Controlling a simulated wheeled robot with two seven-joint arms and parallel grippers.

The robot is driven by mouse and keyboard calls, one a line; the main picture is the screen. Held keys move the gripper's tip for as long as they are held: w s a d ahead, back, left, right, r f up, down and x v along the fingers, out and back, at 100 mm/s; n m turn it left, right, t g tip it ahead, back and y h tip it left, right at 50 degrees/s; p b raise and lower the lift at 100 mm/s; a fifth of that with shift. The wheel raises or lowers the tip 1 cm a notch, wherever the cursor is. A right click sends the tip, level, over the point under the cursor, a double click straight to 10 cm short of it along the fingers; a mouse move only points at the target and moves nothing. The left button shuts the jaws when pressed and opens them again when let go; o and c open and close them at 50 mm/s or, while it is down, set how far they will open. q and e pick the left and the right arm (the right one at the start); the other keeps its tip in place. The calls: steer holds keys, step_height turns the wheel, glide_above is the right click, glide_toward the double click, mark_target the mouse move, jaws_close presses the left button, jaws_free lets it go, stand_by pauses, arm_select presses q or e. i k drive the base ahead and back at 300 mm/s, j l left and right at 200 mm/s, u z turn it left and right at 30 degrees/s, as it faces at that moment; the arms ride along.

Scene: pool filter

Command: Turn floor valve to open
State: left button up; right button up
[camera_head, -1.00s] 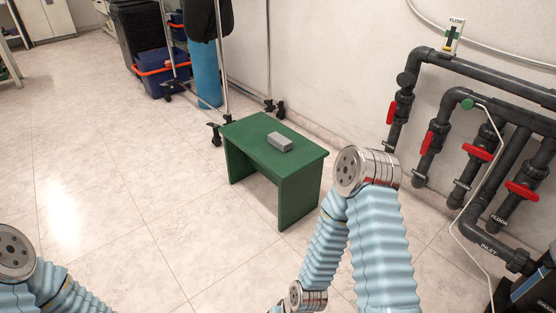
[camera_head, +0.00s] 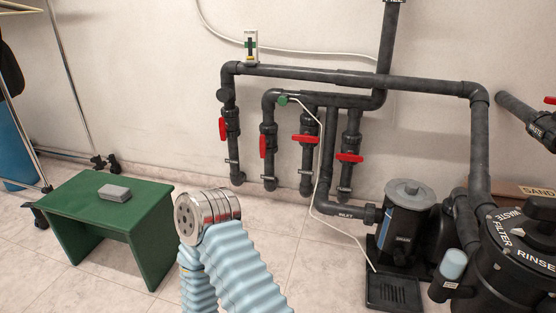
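Several dark pipes with red-handled valves stand against the wall in the head view. The two left handles, the first (camera_head: 222,128) and the second (camera_head: 262,147), are upright along their pipes. The third handle (camera_head: 305,139) and the rightmost handle (camera_head: 349,157) lie crosswise to their pipes. I cannot read now which valve is the floor one; earlier, a FLOOR label showed on the pipe below the rightmost handle. One light-blue arm of mine, with a metal joint, shows at the bottom, apart from the valves. Neither gripper is in view.
A green bench (camera_head: 125,205) with a grey block (camera_head: 114,192) stands at left. A pump (camera_head: 400,235), a black tray (camera_head: 392,292) and a black filter (camera_head: 520,250) stand at right. A white hose (camera_head: 319,180) hangs before the pipes. Pale floor lies between bench and pipes.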

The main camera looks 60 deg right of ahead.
mark_target(349, 156)
steer(key=z, duration=2.55)
steer(key=i+j+z, duration=0.1)
steer(key=z, duration=0.4)
steer(key=j+z, duration=0.45)
steer(key=i+j+z, duration=0.1)
steer(key=j+z, duration=0.15)
steer(key=z, duration=0.25)
